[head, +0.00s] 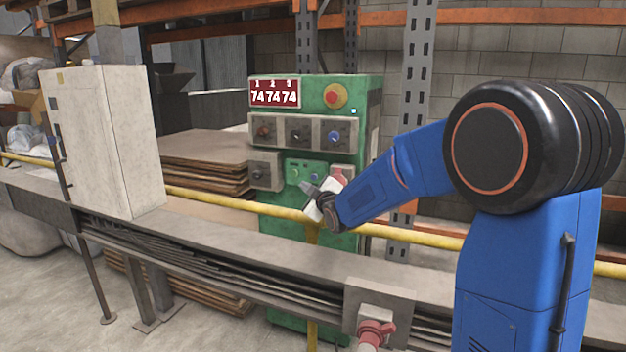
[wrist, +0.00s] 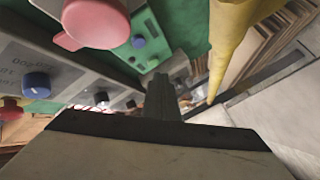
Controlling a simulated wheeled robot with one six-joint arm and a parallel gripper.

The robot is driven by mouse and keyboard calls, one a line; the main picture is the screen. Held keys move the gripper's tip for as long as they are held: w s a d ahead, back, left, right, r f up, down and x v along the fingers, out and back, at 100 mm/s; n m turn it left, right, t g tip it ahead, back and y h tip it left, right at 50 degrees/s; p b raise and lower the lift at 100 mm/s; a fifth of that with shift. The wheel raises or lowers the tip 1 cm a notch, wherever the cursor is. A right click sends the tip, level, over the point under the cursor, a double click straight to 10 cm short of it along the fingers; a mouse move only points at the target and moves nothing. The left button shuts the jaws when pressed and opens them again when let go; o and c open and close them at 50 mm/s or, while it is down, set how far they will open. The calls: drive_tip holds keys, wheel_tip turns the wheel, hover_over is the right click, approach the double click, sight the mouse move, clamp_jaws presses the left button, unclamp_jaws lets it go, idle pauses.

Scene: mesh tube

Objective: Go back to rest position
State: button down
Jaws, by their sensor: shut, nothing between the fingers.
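My gripper (head: 312,188) is at the end of my blue arm, in front of the lower part of the green control panel (head: 340,95) in the head view. In the wrist view my gripper (wrist: 160,88) is shut, its fingers together and empty. A red knob (wrist: 95,22) shows close by at the top left of the wrist view. A blue knob (wrist: 37,84) and a red knob (wrist: 11,108) show at its left.
A yellow rail (head: 420,233) runs across in front of the panel; it shows close to the gripper in the wrist view (wrist: 226,45). A grey cabinet (head: 105,140) stands on the long grey ledge (head: 230,245) at left. A red socket (head: 376,333) sticks out at front.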

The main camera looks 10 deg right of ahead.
idle(0.3)
drive_tip(key=s+d+f+m+g+h, duration=0.1)
drive_tip(key=s+f+m+g, duration=0.3)
drive_tip(key=s, duration=1.3)
drive_tip(key=s+d+f+m+g+h, duration=0.1)
drive_tip(key=s+d+f+m+g, duration=0.3)
drive_tip(key=s, duration=1.4)
drive_tip(key=s+d+f+m+g+h, duration=0.1)
drive_tip(key=s+d+f+m+g, duration=0.1)
drive_tip(key=s, duration=1.6)
drive_tip(key=shift+s+d+f+m+g, duration=0.2)
drive_tip(key=shift+d+f+m+g, duration=0.15)
drive_tip(key=shift+f+m+g, duration=0.65)
